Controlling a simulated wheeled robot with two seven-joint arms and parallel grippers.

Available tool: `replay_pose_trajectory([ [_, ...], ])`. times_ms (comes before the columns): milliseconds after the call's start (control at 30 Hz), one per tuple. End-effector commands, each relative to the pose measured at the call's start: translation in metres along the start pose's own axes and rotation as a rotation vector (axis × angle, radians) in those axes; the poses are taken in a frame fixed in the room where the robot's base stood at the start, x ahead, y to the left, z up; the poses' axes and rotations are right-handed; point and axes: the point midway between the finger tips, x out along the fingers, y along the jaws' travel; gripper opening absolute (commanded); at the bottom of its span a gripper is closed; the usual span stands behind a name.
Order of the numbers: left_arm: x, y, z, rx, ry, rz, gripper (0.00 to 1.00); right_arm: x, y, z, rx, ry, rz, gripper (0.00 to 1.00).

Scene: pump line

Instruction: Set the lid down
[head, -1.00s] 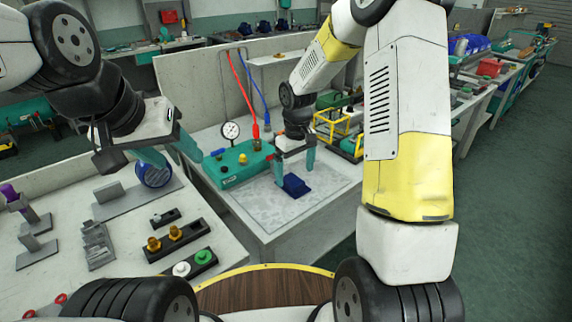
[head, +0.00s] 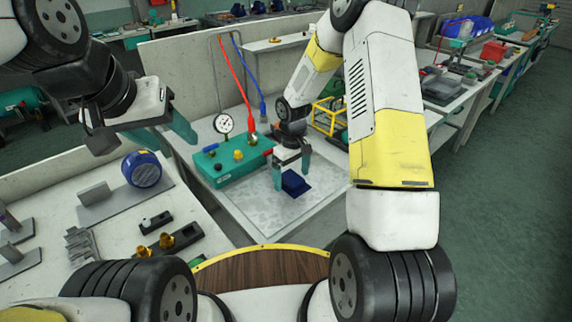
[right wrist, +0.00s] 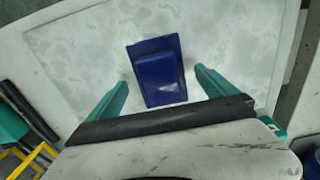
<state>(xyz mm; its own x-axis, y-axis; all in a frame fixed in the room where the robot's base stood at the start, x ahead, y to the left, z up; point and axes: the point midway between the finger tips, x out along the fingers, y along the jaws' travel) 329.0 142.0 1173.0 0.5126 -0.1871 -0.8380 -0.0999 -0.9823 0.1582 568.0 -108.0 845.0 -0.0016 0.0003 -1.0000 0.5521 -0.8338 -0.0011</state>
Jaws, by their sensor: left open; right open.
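The blue lid (head: 295,183) lies on the pale mottled work surface (head: 240,218). In the right wrist view the lid (right wrist: 157,72) shows as a blue plate with a raised middle. My right gripper (head: 291,178) is open just at the lid. Its two teal fingers stand apart on either side of the lid in the right wrist view (right wrist: 162,78), with gaps to it, not gripping it. My left gripper (head: 150,132) is open and empty, above the left bench and away from the lid. Part of its fingers is hidden.
A teal pump block (head: 232,166) with knobs and a round gauge (head: 223,124) stands left of the lid, with red and blue hoses behind. A yellow frame (head: 326,117) stands behind right. A blue motor (head: 142,169) sits on the left bench. The surface in front of the lid is clear.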

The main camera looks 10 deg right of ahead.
Motion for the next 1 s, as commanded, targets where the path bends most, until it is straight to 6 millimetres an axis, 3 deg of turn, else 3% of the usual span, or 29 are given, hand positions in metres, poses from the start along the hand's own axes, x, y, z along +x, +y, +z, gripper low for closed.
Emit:
replay_pose_trajectory([
  [300,0.0,0.0,0.0,0.0,0.0,0.0,0.55,0.0078,0.0,-0.0005,0.0,0.002,0.001,0.96],
  [700,0.0,0.0,0.0,0.0,0.0,0.0,0.55,0.0076,0.0,-0.0005,0.0,0.001,0.001,0.23],
  [1000,0.0,0.0,0.0,0.0,0.0,0.0,0.55,0.0035,0.0001,-0.0007,0.0,0.002,0.001,0.23],
])
